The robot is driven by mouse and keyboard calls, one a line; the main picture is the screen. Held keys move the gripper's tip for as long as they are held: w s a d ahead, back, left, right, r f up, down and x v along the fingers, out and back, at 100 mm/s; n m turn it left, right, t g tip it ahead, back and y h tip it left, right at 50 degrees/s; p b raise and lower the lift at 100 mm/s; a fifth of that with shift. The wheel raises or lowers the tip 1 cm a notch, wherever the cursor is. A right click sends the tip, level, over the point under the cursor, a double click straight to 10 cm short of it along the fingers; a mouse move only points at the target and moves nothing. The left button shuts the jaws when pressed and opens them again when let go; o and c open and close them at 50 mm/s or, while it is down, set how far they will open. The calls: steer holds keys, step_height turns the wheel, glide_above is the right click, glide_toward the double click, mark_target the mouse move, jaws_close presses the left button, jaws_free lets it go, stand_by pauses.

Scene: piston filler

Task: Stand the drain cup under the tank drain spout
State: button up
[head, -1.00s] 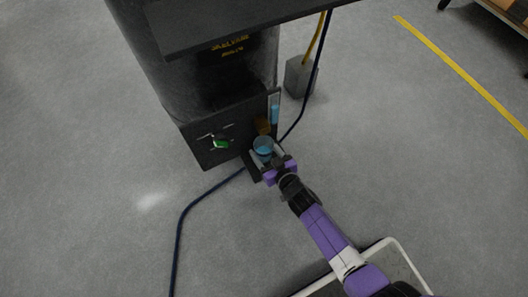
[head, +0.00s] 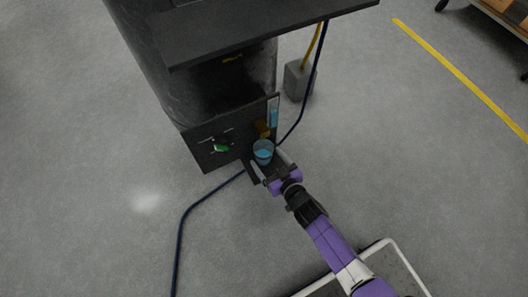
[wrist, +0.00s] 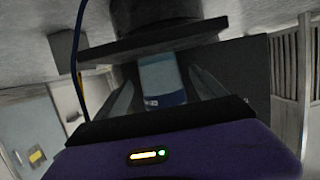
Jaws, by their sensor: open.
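The drain cup (head: 263,153), clear with blue in it, stands upright on a small dark ledge (head: 256,176) at the foot of the black tank unit. It also shows in the wrist view (wrist: 162,82), partly hidden behind the gripper body. An orange-brown spout (head: 262,128) sticks out of the panel just above and behind the cup. From this angle I cannot tell whether the cup is exactly below it. My gripper (head: 271,167) is open on the near side of the cup. Its fingers point at the cup, one to each side, with the palm clear of it.
A sight tube (head: 274,112) with blue liquid is on the panel's right edge. A green-handled valve (head: 221,147) is on the panel's left. A dark tabletop (head: 260,30) overhangs above. A blue hose (head: 185,212) lies on the floor. Open floor surrounds the unit.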

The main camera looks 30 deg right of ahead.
steer(key=p+v, duration=0.2)
steer(key=v, duration=0.6)
steer(key=shift+s, duration=0.3)
steer(key=shift+r, duration=0.15)
steer(key=s+r, duration=1.3)
steer(key=s, duration=0.3)
steer(key=s+r, duration=0.3)
steer(key=r, duration=0.6)
steer(key=s+r, duration=0.4)
steer(key=r, duration=0.5)
steer(key=shift+a+r+m+h, duration=0.2)
steer(key=shift+a+m+h, duration=0.1)
steer(key=shift+h, duration=0.1)
steer(key=shift+s+r+p, duration=0.1)
steer(key=shift+p, duration=0.25)
